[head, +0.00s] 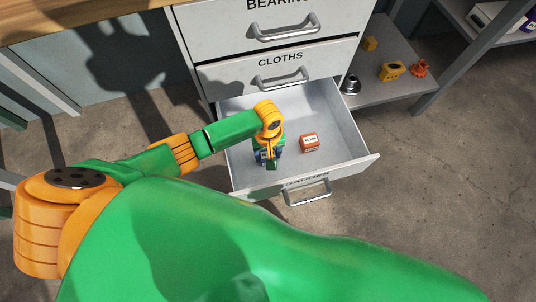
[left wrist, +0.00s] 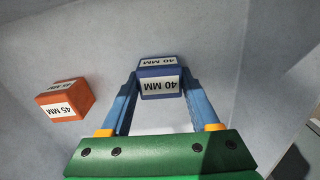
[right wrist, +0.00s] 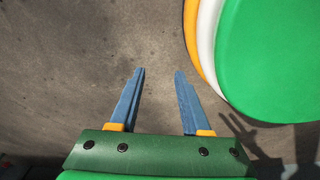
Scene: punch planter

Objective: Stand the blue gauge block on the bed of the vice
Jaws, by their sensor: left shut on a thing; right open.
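The blue gauge block (left wrist: 159,88), labelled 40 MM, is between the fingertips of my left gripper (left wrist: 158,82) in the left wrist view. The left gripper is shut on it, with a finger on each side. In the head view the left gripper (head: 270,160) reaches down into the open drawer (head: 345,170), and the arm mostly hides the block. Whether the block touches the drawer floor I cannot tell. My right gripper (right wrist: 158,75) is open and empty above the bare floor in the right wrist view. The vice is not recognisable in any view.
An orange block (head: 309,143) labelled 45 MM lies in the drawer beside the left gripper; it also shows in the left wrist view (left wrist: 64,100). Closed drawers (head: 275,75) stand above the open one. A low shelf (head: 385,75) at right holds small yellow and orange items.

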